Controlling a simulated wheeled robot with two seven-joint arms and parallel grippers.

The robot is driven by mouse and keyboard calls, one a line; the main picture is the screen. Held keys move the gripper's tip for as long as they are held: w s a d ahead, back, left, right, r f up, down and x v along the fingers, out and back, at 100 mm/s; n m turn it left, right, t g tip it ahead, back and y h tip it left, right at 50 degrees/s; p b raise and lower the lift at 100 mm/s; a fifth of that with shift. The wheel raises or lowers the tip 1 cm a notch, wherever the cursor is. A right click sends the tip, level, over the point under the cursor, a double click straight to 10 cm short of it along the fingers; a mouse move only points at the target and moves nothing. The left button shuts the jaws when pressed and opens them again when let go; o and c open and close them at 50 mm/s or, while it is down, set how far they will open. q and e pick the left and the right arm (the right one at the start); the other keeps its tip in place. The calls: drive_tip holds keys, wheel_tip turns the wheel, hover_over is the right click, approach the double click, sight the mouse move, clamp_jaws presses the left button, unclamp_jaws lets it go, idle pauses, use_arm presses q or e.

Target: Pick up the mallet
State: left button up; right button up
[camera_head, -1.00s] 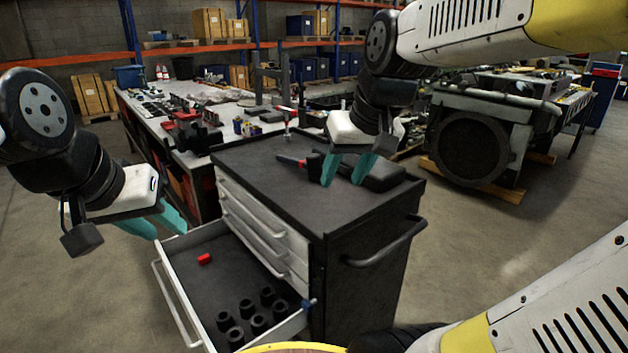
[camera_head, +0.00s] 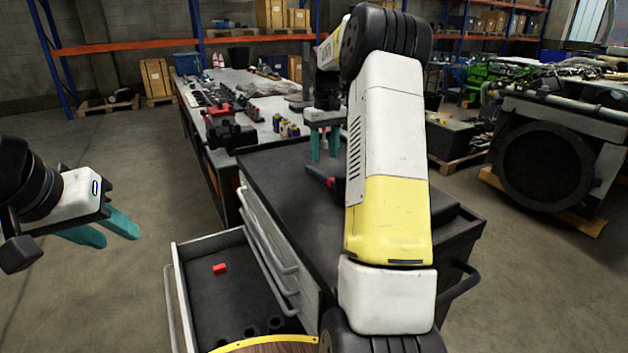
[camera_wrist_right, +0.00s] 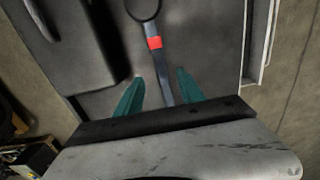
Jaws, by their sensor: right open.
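I cannot clearly identify a mallet. A long tool (camera_wrist_right: 163,72) with a dark ring-like end, a red band and a grey shaft shows in the right wrist view. Its top end is partly cut off. My right gripper (camera_wrist_right: 160,76) is open, with one finger on each side of the shaft in that view. In the head view the right gripper (camera_head: 324,160) points down over the far part of the cart top. A black and red tool (camera_head: 319,174) lies just nearer, partly hidden by my right arm. My left gripper (camera_head: 120,239) is open and empty, left of the cart.
The tool cart (camera_head: 285,190) has an open drawer (camera_head: 215,295) with a red block (camera_head: 219,269) and dark sockets. A dark case (camera_wrist_right: 85,45) lies left of the tool in the wrist view. A cluttered workbench (camera_head: 262,128) stands behind; an engine (camera_head: 545,150) stands right.

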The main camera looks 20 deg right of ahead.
sight(324, 174)
wheel_tip(324, 174, down, 8)
idle(0.5)
clamp_jaws()
drive_tip(key=shift+r, duration=0.1)
idle(1.2)
